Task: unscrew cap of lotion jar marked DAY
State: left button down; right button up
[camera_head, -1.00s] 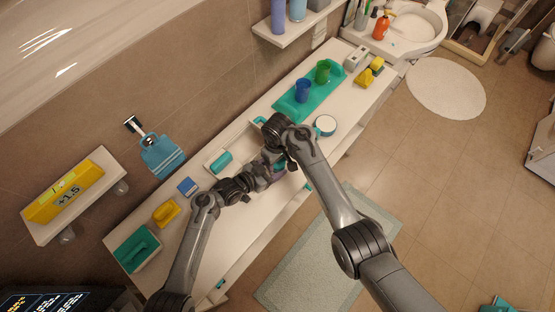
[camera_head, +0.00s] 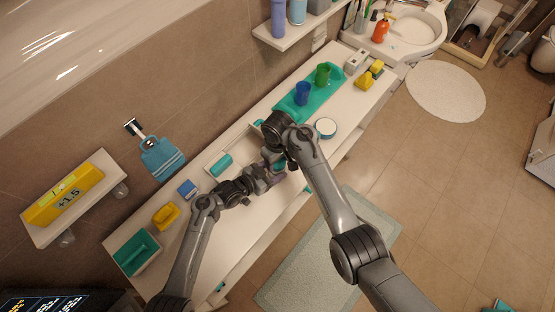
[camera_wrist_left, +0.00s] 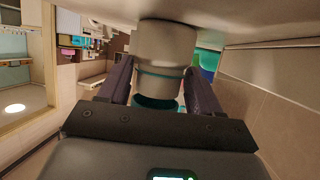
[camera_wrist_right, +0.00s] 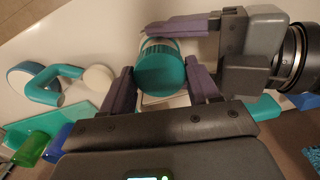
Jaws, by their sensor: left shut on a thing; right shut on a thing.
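A pale jar (camera_wrist_left: 165,48) with teal bands stands between the fingers of my left gripper (camera_wrist_left: 160,88) in the left wrist view. Its ribbed teal cap (camera_wrist_right: 160,70) faces the camera in the right wrist view, between the fingers of my right gripper (camera_wrist_right: 160,90). My right gripper is shut on the cap; my left gripper is shut on the jar from the side.
The long white counter (camera_head: 215,225) holds a teal tray (camera_head: 290,111) with blue (camera_head: 302,93) and green (camera_head: 323,74) cups. A round white-topped container (camera_head: 326,127) stands right of my grippers. A teal-handled item (camera_head: 221,165) lies behind my left arm. Open floor lies in front.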

jog(key=shift+r, duration=1.75)
pick_arm(q)
jog(key=shift+c, duration=0.6)
grip_release()
